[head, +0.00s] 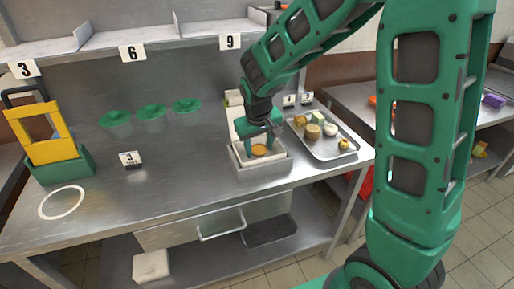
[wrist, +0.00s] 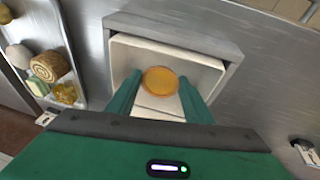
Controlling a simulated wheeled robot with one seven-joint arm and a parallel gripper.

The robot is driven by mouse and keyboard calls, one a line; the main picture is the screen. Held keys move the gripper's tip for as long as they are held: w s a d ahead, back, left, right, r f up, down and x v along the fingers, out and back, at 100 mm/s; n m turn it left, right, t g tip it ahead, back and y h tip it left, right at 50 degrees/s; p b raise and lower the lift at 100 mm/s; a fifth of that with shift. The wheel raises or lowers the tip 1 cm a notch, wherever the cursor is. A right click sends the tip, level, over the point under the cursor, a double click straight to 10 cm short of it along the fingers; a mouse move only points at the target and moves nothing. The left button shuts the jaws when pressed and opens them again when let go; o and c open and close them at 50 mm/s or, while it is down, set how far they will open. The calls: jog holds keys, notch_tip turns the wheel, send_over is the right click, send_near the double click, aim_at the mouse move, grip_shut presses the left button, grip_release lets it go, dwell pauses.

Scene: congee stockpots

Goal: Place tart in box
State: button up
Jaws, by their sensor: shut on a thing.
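A round golden-orange tart (wrist: 160,81) is between the two green fingers of my gripper (wrist: 160,98) in the wrist view. My gripper is shut on it. The tart also shows in the head view (head: 259,150), just below my gripper (head: 262,143). The box is an open pale box (wrist: 213,74) on a grey base. The tart is over the inside of the box, and I cannot tell whether it touches the bottom. In the head view the box (head: 276,168) stands on the steel counter with its pale lid (head: 236,112) raised at the back.
A metal tray (head: 344,154) with several food pieces stands right of the box. The counter between is clear.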

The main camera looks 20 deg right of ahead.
jog(key=shift+f, duration=0.6)
jog(key=o, duration=1.1)
jog(key=shift+r, duration=0.6)
jog(key=v, duration=1.2)
